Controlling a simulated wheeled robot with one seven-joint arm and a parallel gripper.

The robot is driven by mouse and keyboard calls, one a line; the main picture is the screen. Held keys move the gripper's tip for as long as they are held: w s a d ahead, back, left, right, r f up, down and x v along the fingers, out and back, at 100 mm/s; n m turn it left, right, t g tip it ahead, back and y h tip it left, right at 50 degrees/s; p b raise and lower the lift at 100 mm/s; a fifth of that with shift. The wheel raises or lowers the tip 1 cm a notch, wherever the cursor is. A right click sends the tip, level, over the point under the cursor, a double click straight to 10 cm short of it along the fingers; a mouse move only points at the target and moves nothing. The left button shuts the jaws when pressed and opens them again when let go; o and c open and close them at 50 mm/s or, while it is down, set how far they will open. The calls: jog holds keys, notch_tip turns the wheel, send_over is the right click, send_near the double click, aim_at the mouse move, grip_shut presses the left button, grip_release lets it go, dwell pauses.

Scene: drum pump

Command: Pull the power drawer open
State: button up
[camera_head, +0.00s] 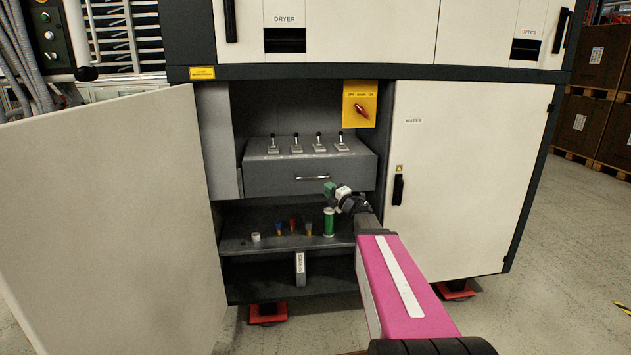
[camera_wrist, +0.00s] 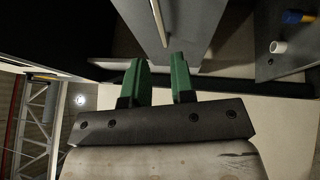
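The power drawer (camera_head: 270,178) is a grey box front with a silver bar handle (camera_head: 312,178) inside the open cabinet. Its top carries several lever switches. My gripper (camera_head: 335,191) is just right of and slightly below the handle in the head view. In the wrist view my gripper (camera_wrist: 159,72) has two green fingers spread apart with nothing between them. The handle also shows there as a thin pale bar (camera_wrist: 158,22), beyond the fingertips and roughly in line with the gap, apart from the fingers.
The cabinet door (camera_head: 110,210) stands open at left; the water door (camera_head: 445,180) is shut at right. A yellow plate with a red rotary switch (camera_head: 361,104) is above the drawer. The shelf (camera_head: 240,245) below holds a green cylinder (camera_head: 329,222) and several small items.

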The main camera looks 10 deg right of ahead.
jog(key=x, duration=0.9)
jog(key=shift+w, duration=0.3)
jog(key=shift+a, duration=0.15)
grip_shut()
